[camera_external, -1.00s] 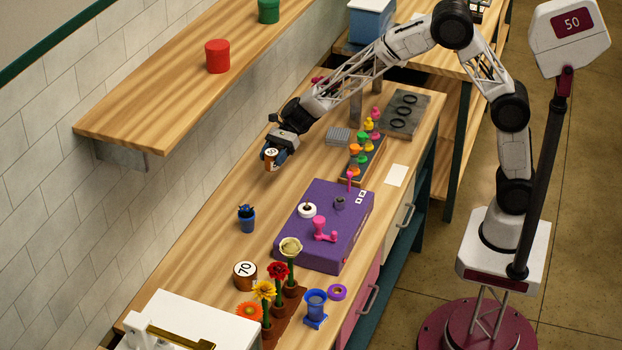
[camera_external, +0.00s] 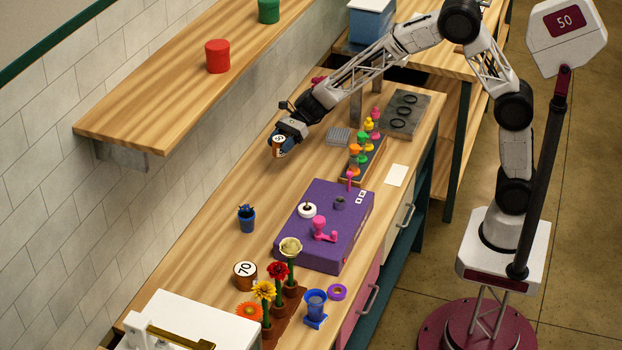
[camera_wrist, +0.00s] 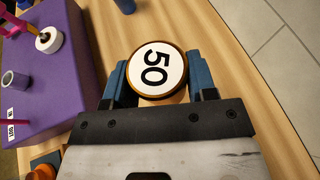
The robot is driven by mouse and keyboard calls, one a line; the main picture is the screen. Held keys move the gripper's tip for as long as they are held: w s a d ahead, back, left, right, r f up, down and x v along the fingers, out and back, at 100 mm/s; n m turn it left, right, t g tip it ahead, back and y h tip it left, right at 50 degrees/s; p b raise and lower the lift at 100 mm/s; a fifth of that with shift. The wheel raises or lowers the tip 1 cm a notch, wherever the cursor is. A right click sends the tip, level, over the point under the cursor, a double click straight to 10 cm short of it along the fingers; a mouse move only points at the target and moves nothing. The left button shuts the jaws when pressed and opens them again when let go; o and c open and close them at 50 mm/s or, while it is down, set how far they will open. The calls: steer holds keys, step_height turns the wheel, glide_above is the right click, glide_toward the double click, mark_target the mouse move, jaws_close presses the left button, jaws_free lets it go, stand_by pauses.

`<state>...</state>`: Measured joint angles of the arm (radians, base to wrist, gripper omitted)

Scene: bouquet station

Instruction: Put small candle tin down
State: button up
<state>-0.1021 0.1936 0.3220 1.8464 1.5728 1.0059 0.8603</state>
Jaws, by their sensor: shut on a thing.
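The small candle tin (camera_external: 278,145) is brown with a white round top. In the wrist view the tin (camera_wrist: 158,70) shows the number 50 on that top. My gripper (camera_external: 280,148) is shut on it, with a blue finger on each side of the tin in the wrist view (camera_wrist: 158,82). The tin is upright or nearly so, over the wooden counter (camera_external: 235,185) near the wall side. I cannot tell whether its base touches the wood.
A purple box (camera_external: 335,245) with small parts on it stands nearer the camera. A blue pot (camera_external: 247,220), a larger tin marked 70 (camera_external: 245,274) and potted flowers (camera_external: 279,280) stand further toward the front. A shelf (camera_external: 165,100) overhangs at left. The counter around the tin is clear.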

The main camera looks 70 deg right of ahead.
steer(key=d+m+t+h, duration=0.1)
steer(key=d+m+t, duration=0.2)
steer(key=d, duration=0.9)
steer(key=shift+s+d+h, duration=0.3)
steer(key=shift+s+h, duration=0.05)
steer(key=shift+h, duration=0.05)
steer(key=shift+f, duration=3.15)
steer(key=shift+f, duration=1.85)
steer(key=shift+f, duration=0.1)
steer(key=o, duration=1)
steer(key=shift+c, duration=0.2)
